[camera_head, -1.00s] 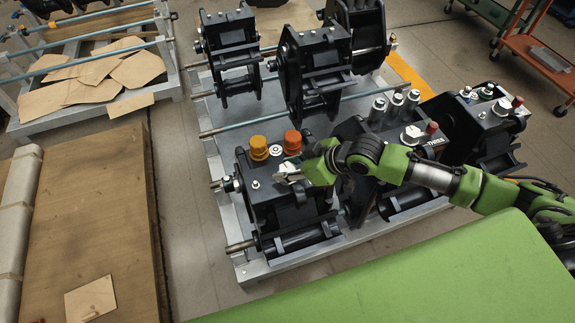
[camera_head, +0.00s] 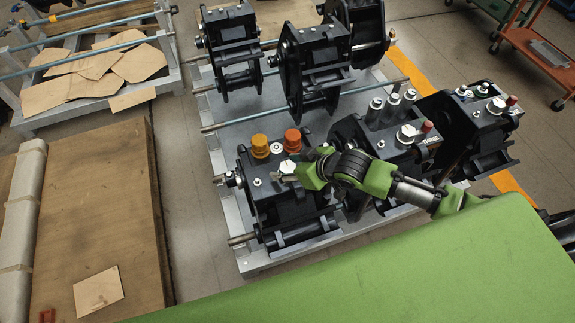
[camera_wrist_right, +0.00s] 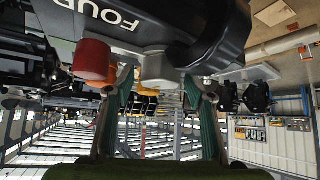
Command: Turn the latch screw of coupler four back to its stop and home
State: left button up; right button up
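Coupler four (camera_head: 262,200) is the black block at the front left of the rack. In the right wrist view, the screw head (camera_wrist_right: 157,67) lies just beyond and between my right fingertips. My right gripper (camera_head: 281,178) has its fingers apart, with small gaps beside the head, and appears empty. My left gripper is not in view.
Coupler three (camera_head: 395,150) stands right beside coupler four, with another coupler (camera_head: 470,120) further right. Several black couplers hang on rods behind. A wooden crate (camera_head: 90,215) is at left and an orange cart (camera_head: 545,50) at the back right.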

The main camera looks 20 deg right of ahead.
jog(key=v, duration=1.2)
dwell(0.5)
